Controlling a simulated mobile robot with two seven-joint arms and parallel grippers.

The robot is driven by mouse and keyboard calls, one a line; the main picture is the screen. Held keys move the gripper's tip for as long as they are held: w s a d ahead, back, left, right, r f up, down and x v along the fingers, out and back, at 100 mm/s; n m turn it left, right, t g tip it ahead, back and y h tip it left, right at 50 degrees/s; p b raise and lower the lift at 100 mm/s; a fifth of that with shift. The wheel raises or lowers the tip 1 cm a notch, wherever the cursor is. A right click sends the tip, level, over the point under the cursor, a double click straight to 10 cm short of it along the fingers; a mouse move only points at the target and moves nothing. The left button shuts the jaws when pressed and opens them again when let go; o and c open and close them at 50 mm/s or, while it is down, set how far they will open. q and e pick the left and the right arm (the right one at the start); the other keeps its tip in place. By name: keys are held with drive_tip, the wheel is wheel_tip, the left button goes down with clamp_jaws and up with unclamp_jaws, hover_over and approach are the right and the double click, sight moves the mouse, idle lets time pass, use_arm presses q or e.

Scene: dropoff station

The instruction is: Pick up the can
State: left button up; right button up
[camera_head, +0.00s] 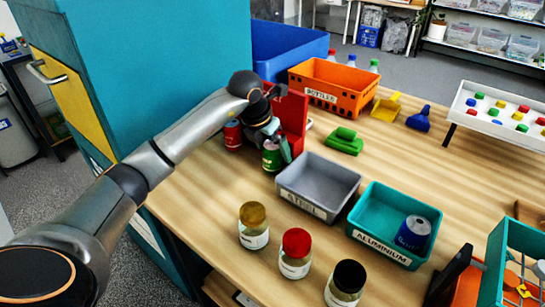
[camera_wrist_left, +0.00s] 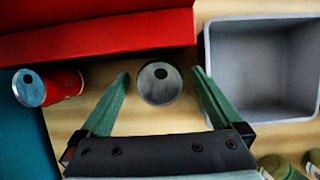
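A green can (camera_head: 272,156) stands on the wooden table in front of a red box. Its round metal top (camera_wrist_left: 160,84) shows in the left wrist view. My left gripper (camera_head: 279,147) is at this can. In the wrist view its two green fingers (camera_wrist_left: 161,76) are spread, one on each side of the can, with a gap on both sides. A red can (camera_head: 233,135) stands to the left; it also shows in the wrist view (camera_wrist_left: 62,86). My right gripper is not in view.
The red box (camera_head: 294,115) is just behind the green can. The grey STEEL bin (camera_head: 318,160) is close on its right. Several lidded jars (camera_head: 295,262) line the front edge. An orange BOTTLES crate (camera_head: 360,79) stands behind.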

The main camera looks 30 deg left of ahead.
use_arm(q)
drive_tip(key=c, duration=1.4)
drive_tip(key=shift+o, duration=0.2)
drive_tip(key=shift+r, duration=0.2)
drive_tip(key=shift+r, duration=0.25)
wheel_tip(320, 180, up, 2)
drive_tip(key=shift+r, duration=0.1)
drive_tip(key=s+d+r, duration=0.2)
drive_tip(key=s+r, duration=0.3)
drive_tip(key=s, duration=0.1)
drive_tip(key=s+d+r, duration=0.2)
drive_tip(key=s+r, duration=0.3)
drive_tip(key=s, duration=0.2)
drive_tip(key=shift+d+b, duration=0.35)
drive_tip(key=shift+b, duration=0.05)
